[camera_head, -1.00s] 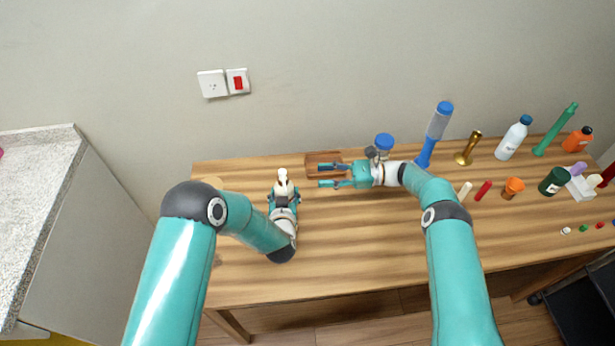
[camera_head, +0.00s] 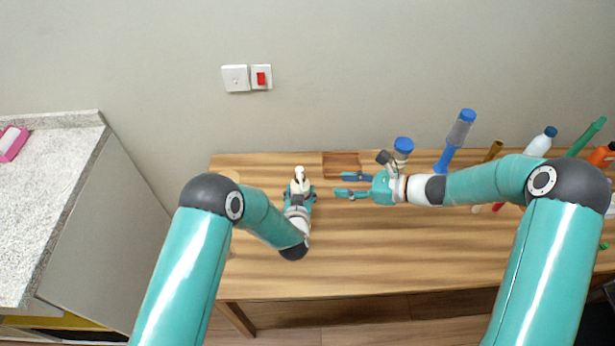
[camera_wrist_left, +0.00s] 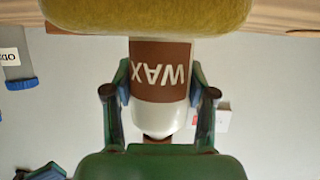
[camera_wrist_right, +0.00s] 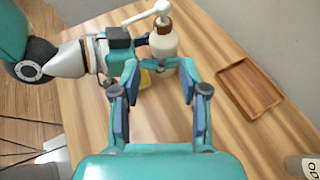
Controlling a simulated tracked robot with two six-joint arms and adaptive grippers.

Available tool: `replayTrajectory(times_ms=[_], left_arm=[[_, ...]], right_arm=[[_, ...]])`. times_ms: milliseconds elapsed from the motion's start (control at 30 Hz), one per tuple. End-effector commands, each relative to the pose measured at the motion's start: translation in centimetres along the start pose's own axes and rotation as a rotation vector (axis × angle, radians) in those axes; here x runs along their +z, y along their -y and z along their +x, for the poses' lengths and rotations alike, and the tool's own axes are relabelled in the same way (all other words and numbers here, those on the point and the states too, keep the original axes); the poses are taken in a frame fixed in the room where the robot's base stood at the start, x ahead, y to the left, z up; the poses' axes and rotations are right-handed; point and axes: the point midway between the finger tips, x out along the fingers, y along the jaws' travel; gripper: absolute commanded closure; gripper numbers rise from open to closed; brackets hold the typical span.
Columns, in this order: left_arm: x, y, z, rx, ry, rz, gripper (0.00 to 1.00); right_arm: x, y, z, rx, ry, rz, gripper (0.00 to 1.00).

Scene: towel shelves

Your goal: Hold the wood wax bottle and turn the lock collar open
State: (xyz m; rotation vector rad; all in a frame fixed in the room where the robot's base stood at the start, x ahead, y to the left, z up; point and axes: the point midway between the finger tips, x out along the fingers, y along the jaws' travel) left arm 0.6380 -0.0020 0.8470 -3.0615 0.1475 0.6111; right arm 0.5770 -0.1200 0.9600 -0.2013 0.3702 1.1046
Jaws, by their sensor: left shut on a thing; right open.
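The wood wax bottle (camera_head: 300,178) stands near the back left of the table. It has a cream body, a brown collar (camera_wrist_right: 163,26) and a white pump head (camera_wrist_right: 150,12). In the left wrist view the brown WAX label (camera_wrist_left: 160,72) appears upside down between the fingers. My left gripper (camera_wrist_left: 160,85) is shut on the bottle's body. My right gripper (camera_head: 338,184) is open and empty, to the right of the bottle and apart from it. In the right wrist view its open fingers (camera_wrist_right: 160,70) point toward the bottle.
A wooden tray (camera_wrist_right: 250,88) lies behind the right gripper. A yellow thing (camera_wrist_left: 150,14) is close to the bottle. The front middle of the table is clear.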

Motion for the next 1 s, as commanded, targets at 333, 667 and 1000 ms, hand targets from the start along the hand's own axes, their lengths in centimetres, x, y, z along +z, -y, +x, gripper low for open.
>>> replayTrajectory(times_ms=[333, 667, 1000], left_arm=[[-0.1, 0.0, 0.0, 0.000, -0.001, 0.000, 0.86], [-0.1, 0.0, 0.0, 0.000, -0.001, 0.000, 0.86], [-0.1, 0.0, 0.0, 0.000, -0.001, 0.000, 0.86]], right_arm=[[1.1, 0.4, 2.9, -0.006, 0.006, -0.023, 0.56], [1.1, 0.4, 9.0, -0.007, 0.006, -0.023, 0.56], [1.2, 0.6, 11.6, -0.010, 0.006, -0.023, 0.56]])
